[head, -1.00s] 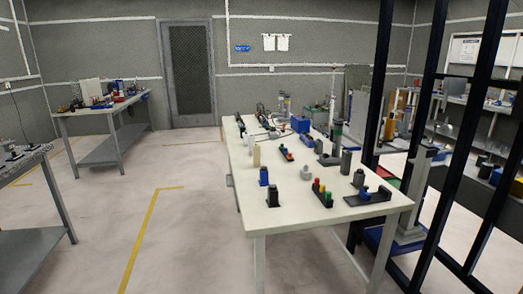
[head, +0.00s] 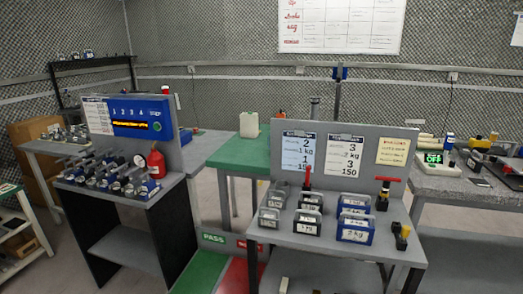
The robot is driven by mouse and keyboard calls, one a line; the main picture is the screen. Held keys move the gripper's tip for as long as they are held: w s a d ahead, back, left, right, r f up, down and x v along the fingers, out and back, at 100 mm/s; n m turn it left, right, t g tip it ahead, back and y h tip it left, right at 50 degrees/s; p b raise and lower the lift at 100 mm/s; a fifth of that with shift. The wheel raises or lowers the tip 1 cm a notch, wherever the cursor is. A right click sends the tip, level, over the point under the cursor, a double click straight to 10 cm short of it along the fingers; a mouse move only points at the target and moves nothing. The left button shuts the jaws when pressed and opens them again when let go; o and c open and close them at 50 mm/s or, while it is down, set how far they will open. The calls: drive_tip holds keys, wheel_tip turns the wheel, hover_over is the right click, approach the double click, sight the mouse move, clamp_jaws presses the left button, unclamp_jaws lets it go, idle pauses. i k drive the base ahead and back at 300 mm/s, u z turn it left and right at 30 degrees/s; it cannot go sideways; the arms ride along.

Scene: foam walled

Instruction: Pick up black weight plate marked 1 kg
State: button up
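Several weight plates with white labels stand in rows on a grey stand in the right middle of the head view. A black plate (head: 307,224) in the front row has a label that seems to read 1 kg, and another black plate (head: 310,202) stands behind it. To their left are grey plates (head: 268,220) with small labels that I cannot read. To their right are blue plates (head: 355,230), whose labels seem to read 2 kg. My gripper is not in view.
The stand's back panel (head: 330,152) carries printed cards. A red-handled tool (head: 382,193) and black-and-yellow pieces (head: 402,236) stand at its right. A blue-panel station (head: 145,120) is left. Green and red PASS mats (head: 205,262) lie between. A grey bench (head: 470,185) is right.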

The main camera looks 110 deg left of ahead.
sight(303, 226)
drive_tip(key=u, duration=1.2)
drive_tip(key=i, duration=0.1)
drive_tip(key=u, duration=1.95)
drive_tip(key=k, duration=0.8)
drive_tip(key=u, duration=0.15)
drive_tip(key=i, duration=0.8)
drive_tip(key=z, duration=0.1)
